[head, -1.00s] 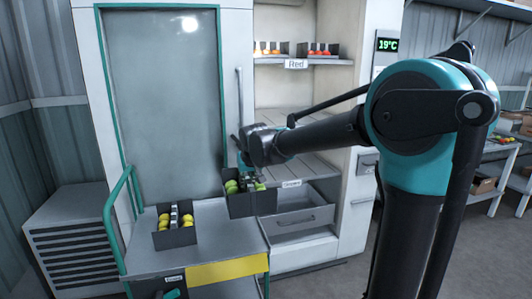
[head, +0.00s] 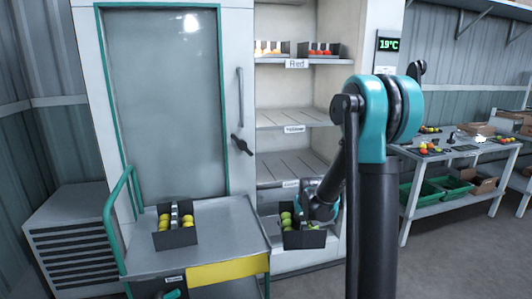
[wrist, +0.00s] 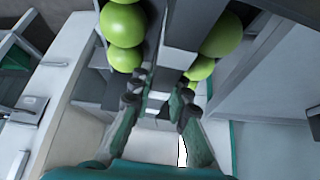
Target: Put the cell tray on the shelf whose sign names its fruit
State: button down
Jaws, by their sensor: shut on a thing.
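My gripper (head: 309,214) is shut on the middle divider of a dark cell tray (head: 304,241) with green tomatoes. The tray hangs roughly level, right of the cart and in front of the lowest part of the shelf unit. In the wrist view, my gripper (wrist: 158,100) grips the grey divider, with green tomatoes (wrist: 125,25) on both sides. The shelf unit has a top sign "Red" (head: 297,64), a middle sign (head: 294,129) that looks like "Yellow", and a low sign (head: 290,183), partly hidden and too small to read surely.
A second dark tray with yellow tomatoes (head: 176,238) stands on the cart (head: 222,222). Trays of orange and red fruit (head: 318,50) sit on the top shelf. The middle shelf (head: 290,118) and low shelf (head: 285,170) look bare. The cold-room door (head: 165,110) is shut.

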jog(key=shift+m, duration=0.3)
jog(key=d+f, duration=0.1)
jog(key=d, duration=0.1)
jog(key=s+d+f, duration=0.1)
jog(key=d+f, duration=0.1)
jog(key=shift+s+d+f, duration=0.1)
jog(key=shift+d+f, duration=0.1)
jog(key=shift+d, duration=0.15)
